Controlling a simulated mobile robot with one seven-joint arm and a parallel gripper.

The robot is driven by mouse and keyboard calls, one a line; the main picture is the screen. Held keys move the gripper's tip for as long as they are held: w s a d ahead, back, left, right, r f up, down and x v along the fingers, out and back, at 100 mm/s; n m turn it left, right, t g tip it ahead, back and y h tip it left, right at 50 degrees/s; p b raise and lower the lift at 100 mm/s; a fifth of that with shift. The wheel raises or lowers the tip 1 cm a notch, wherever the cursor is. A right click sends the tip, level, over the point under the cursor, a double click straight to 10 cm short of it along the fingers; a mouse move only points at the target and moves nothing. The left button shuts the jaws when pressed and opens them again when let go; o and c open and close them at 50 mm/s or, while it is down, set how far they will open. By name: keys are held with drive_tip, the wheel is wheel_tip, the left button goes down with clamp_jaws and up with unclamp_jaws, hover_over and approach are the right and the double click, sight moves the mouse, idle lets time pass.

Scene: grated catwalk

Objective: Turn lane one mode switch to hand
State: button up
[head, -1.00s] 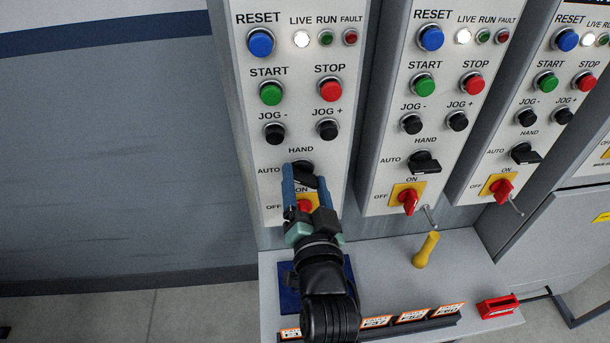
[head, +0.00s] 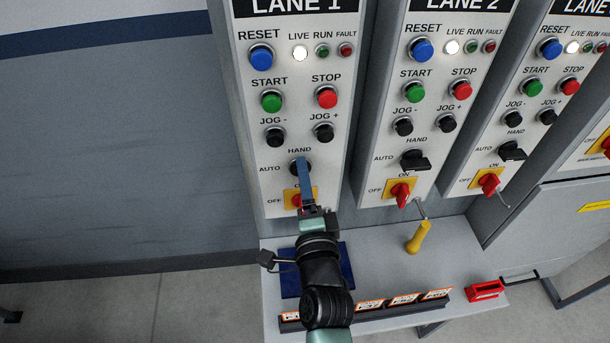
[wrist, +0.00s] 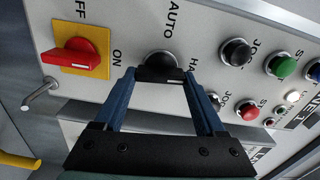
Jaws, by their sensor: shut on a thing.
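The lane one panel (head: 240,110) carries a black mode switch (head: 296,166) with AUTO at its left and HAND above. My gripper (head: 304,168) is at this switch, and its blue fingers show nearly one behind the other in the head view. In the wrist view the fingertips (wrist: 161,76) are on either side of the switch's black handle (wrist: 160,73), shut on it. The fingers partly hide the switch in the head view, so I cannot tell exactly where it points. A red ON/OFF switch on a yellow plate (wrist: 75,57) sits just below the mode switch.
The lane two panel (head: 380,155) stands close at the right. A yellow-handled tool (head: 420,237) leans out over the grey shelf (head: 390,265). A blue mat (head: 290,283), a dark padlock (head: 280,263), a rack of orange-edged tags (head: 405,299) and a red item (head: 485,290) are below.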

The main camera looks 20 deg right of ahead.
drive_tip(key=shift+m, duration=0.6)
drive_tip(key=o, duration=1.3)
drive_tip(key=shift+b+v, duration=1.45)
drive_tip(key=shift+v, duration=5.05)
